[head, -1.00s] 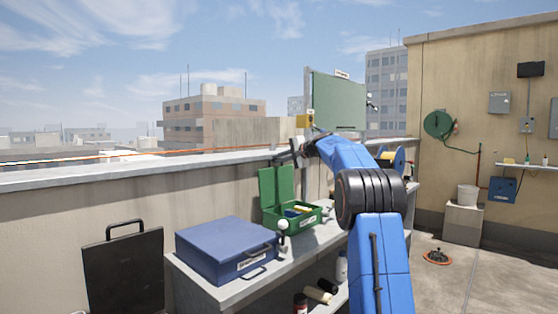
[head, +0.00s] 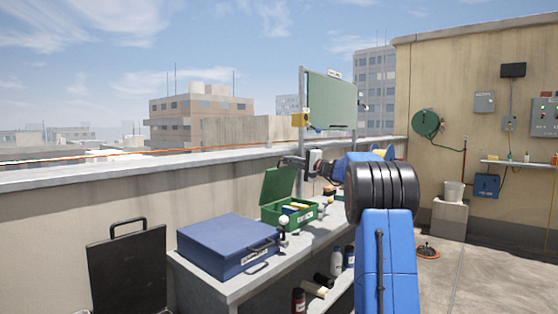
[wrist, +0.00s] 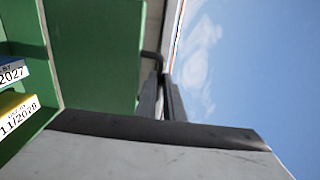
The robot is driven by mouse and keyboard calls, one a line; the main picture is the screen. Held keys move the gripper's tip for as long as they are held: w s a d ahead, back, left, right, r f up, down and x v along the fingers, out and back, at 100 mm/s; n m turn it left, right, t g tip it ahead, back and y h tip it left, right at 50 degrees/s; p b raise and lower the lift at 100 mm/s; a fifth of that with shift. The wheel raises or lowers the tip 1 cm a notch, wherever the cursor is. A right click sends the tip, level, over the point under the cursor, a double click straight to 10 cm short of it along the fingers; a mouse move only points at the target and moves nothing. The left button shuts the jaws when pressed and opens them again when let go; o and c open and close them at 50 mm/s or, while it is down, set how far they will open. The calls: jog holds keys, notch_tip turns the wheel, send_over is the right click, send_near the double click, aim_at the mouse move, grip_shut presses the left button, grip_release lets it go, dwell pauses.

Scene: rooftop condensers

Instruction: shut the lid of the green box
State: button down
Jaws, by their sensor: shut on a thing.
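The green box (head: 268,218) stands on the grey bench behind the blue case, with its lid (head: 276,186) raised and tilted. Labelled blue and yellow items show inside it. My gripper (head: 286,161) is at the lid's upper edge, reaching in from the right. In the wrist view the lid's green inner face (wrist: 95,60) fills the upper left, and the fingers (wrist: 165,97) are closed at a thin dark handle (wrist: 151,56) beside its edge. The exact contact is small and partly hidden.
A closed blue case (head: 222,243) sits at the bench's near end, with a white ball on a stand (head: 284,221) beside it. Bottles (head: 336,262) are on the lower shelf. The parapet (head: 110,205) runs behind.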

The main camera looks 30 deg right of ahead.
jog(key=s+d+f+t+y, duration=0.1)
jog(key=s+d+f+t, duration=0.2)
jog(key=s+f, duration=0.8)
jog(key=shift+s+d+f, duration=0.35)
jog(key=shift+d+f, duration=0.2)
jog(key=shift+f, duration=0.8)
jog(key=c, duration=2)
grip_release()
jog(key=shift+w+a, duration=0.1)
jog(key=shift+w, duration=0.05)
jog(key=shift+o, duration=0.7)
jog(key=shift+r, duration=0.1)
